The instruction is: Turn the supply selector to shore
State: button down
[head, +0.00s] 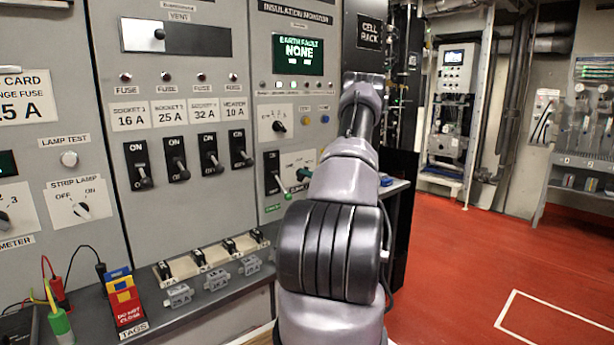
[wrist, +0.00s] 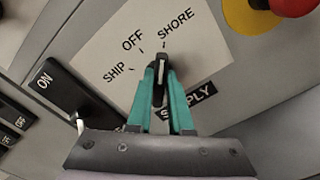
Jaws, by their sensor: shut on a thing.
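The supply selector is a black knob (wrist: 161,68) on a white plate (wrist: 105,48) marked SHIP, OFF, SHORE and SUPPLY in the wrist view. My gripper (wrist: 160,78) has its green fingers shut on the knob, one on each side. The knob's tip points up and slightly right, at or very near the SHORE mark. In the head view the plate (head: 293,160) shows at the lower right of the panel, and my arm largely hides the knob there.
A black ON switch (wrist: 52,82) sits left of the plate. A red button on a yellow base (wrist: 245,14) is at upper right. The earth fault display (head: 298,54) reads NONE. A bench ledge (head: 205,283) with fuse holders and tags runs below. The red floor at right is clear.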

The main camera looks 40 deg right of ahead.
jog(key=shift+f+m, duration=0.1)
jog(key=shift+m, duration=0.3)
jog(key=c, duration=0.8)
grip_release()
jog(key=s, duration=0.7)
jog(key=s+d, duration=0.1)
jog(key=s, duration=0.2)
jog(key=shift+s, duration=0.4)
